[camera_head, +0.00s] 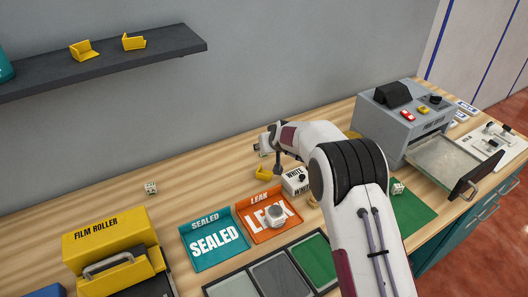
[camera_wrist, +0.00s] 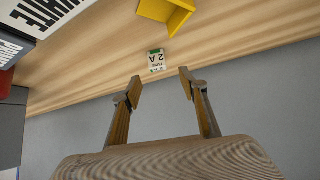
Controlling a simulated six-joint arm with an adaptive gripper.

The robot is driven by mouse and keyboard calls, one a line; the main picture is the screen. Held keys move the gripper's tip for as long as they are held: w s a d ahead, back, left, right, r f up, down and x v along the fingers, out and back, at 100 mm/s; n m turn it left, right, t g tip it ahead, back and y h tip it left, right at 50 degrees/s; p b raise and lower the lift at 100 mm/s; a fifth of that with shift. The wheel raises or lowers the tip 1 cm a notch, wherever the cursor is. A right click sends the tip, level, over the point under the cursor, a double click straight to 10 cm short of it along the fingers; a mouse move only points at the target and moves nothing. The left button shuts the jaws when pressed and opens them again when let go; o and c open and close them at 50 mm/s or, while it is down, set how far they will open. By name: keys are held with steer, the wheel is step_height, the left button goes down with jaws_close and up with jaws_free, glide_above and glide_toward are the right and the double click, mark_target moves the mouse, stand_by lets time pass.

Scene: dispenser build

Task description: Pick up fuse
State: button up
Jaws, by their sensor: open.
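The fuse (camera_wrist: 157,60) is a small white block with a green end and the print "2 A". In the wrist view it lies on the wooden worktop, just beyond my fingertips and roughly in line with the gap between them. My gripper (camera_wrist: 160,88) is open and empty, with its two fingers apart and not touching the fuse. In the head view my gripper (camera_head: 264,146) is at the back of the worktop near the wall, partly hidden by my arm. I cannot make out the fuse in the head view.
A yellow bracket (camera_wrist: 166,12) stands close beyond the fuse; it also shows in the head view (camera_head: 263,173). A box marked WHITE (camera_head: 296,181) is beside it. The grey wall (camera_head: 250,80) is close behind. Orange LEAK (camera_head: 258,202) and teal SEALED (camera_head: 208,250) trays lie in front.

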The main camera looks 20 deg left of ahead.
steer(key=shift+x, duration=1.05)
steer(key=shift+f, duration=0.1)
steer(key=shift+d+x, duration=0.2)
steer(key=shift+x, duration=2.35)
steer(key=shift+s+f, duration=0.1)
steer(key=shift+c, duration=0.4)
steer(key=c, duration=0.9)
